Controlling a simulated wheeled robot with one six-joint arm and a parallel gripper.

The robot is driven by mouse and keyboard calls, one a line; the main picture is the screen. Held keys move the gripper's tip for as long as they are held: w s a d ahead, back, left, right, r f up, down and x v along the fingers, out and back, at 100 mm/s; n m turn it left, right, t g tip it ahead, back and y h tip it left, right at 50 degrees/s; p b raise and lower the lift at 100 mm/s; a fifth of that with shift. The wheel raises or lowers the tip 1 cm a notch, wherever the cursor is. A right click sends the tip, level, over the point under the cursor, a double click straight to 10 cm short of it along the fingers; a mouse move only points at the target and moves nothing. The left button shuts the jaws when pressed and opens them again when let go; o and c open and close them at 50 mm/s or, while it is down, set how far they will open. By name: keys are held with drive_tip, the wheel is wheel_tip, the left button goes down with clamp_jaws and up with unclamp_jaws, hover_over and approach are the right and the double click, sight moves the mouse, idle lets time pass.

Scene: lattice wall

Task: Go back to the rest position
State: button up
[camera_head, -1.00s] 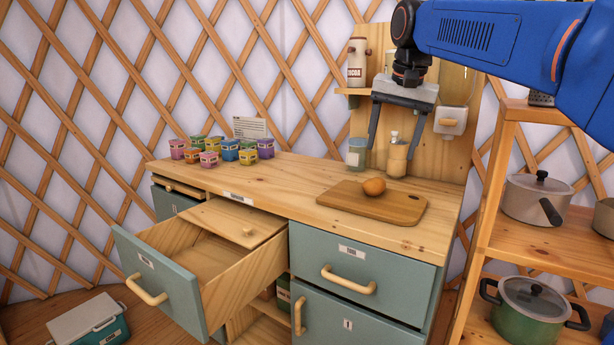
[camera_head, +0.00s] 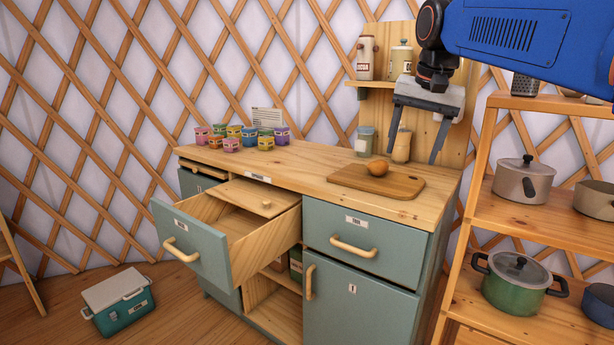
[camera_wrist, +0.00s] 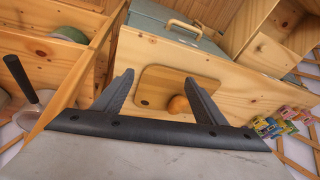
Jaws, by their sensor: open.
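My gripper (camera_head: 416,148) is open and empty. It hangs above the right end of the wooden counter (camera_head: 290,170), its fingers pointing down and spread apart. Nothing is between the fingertips.
A drawer (camera_head: 195,245) at the counter's left stands pulled out. Several small colourful cups (camera_head: 250,135) stand at the back left of the counter. A shelf rack (camera_head: 500,215) with pots is at right. A cooler box (camera_head: 118,300) sits on the floor at left.

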drive_tip(key=s+d+f+n, duration=0.2)
drive_tip(key=s+f, duration=1.2)
drive_tip(key=f, duration=0.1)
drive_tip(key=s+d+f+n+t, duration=0.1)
drive_tip(key=s+d+f+n, duration=0.2)
drive_tip(key=s+f, duration=1.1)
drive_tip(key=shift+s+d+f, duration=0.15)
drive_tip(key=shift+s+f, duration=0.05)
drive_tip(key=shift+f, duration=0.6)
